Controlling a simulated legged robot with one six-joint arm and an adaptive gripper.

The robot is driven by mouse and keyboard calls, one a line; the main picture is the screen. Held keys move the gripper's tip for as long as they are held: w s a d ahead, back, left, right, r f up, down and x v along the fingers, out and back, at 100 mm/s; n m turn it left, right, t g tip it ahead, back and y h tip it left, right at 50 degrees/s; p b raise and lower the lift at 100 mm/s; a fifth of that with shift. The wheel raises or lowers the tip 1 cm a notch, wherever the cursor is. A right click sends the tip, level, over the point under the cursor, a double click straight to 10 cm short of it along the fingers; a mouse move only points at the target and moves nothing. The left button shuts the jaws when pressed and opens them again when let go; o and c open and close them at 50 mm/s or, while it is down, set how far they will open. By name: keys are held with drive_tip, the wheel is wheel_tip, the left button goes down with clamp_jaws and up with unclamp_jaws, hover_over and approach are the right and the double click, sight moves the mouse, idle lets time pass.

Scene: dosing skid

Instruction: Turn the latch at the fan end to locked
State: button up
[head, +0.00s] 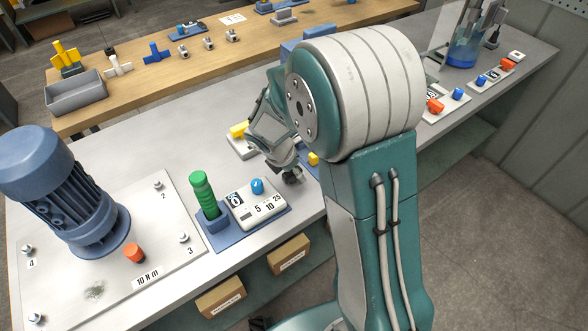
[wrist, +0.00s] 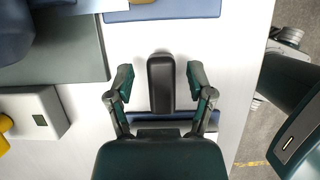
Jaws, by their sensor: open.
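In the wrist view my gripper (wrist: 160,78) is open over the pale bench top, one finger on each side of a dark, rounded bar (wrist: 161,84). A gap shows between the bar and each finger. A strip of blue (wrist: 185,116) shows near the bar's lower end. I cannot tell for sure whether this bar is the latch, nor read any locked mark. In the head view my gripper (head: 291,175) is low over the bench, right of the green-handled unit (head: 201,191); my arm hides much of the area around it.
A blue motor (head: 62,190) stands on a pale plate (head: 150,262) at left. A numbered white block with a blue knob (head: 257,186) is near my gripper. A white box (wrist: 32,112) with a yellow part is left in the wrist view. The bench edge is close on the right.

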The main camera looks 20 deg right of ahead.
clamp_jaws()
drive_tip(key=shift+m, duration=0.3)
drive_tip(key=m+g, duration=0.1)
drive_tip(key=m, duration=0.2)
drive_tip(key=shift+s+m+g, duration=0.15)
drive_tip(key=shift+m+g, duration=0.25)
drive_tip(key=m, duration=0.2)
drive_tip(key=m+g, duration=0.1)
drive_tip(key=m, duration=0.1)
drive_tip(key=shift+s+g, duration=0.15)
drive_tip(key=shift+g, duration=0.15)
drive_tip(key=m, duration=0.2)
drive_tip(key=m+g+y, duration=0.1)
drive_tip(key=m, duration=0.2)
drive_tip(key=shift+s+a+y, duration=0.1)
drive_tip(key=shift+s+y, duration=0.05)
drive_tip(key=shift+y, duration=0.15)
drive_tip(key=shift+a+m+g+y, duration=0.1)
drive_tip(key=shift+m+g+y, duration=0.25)
drive_tip(key=shift+m, duration=0.8)
drive_tip(key=shift+a+m+g+y, duration=0.1)
drive_tip(key=shift+m+g+y, duration=0.2)
drive_tip(key=shift+m, duration=0.85)
